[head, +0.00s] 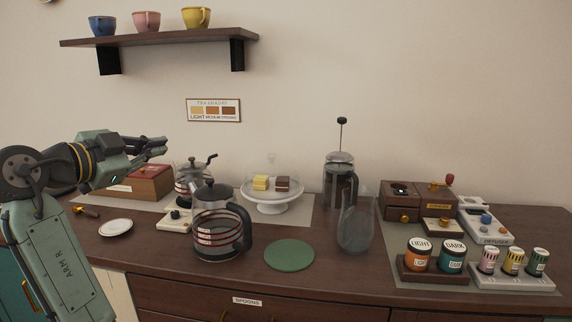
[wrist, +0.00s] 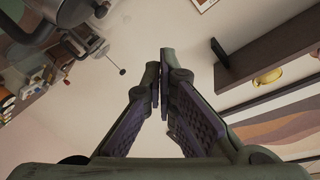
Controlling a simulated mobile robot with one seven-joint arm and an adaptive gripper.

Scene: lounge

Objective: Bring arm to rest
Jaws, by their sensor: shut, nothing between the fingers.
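My gripper (head: 155,148) is at the left in the head view, raised above the left end of the counter and pointing right. Its fingers are closed together with nothing between them, as the wrist view (wrist: 163,95) also shows. My arm is folded, with the upper link rising from the lower left corner. Behind and below the gripper stands a wooden box with a red top (head: 148,182). The gripper looks clear of it, though the exact gap is hard to tell.
A glass teapot (head: 219,228), a smaller pot (head: 190,180), a domed cake stand (head: 272,206), a French press (head: 340,175) and a glass jar (head: 355,230) crowd the counter. A shelf with cups (head: 160,40) hangs above. A green round mat (head: 289,255) is bare.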

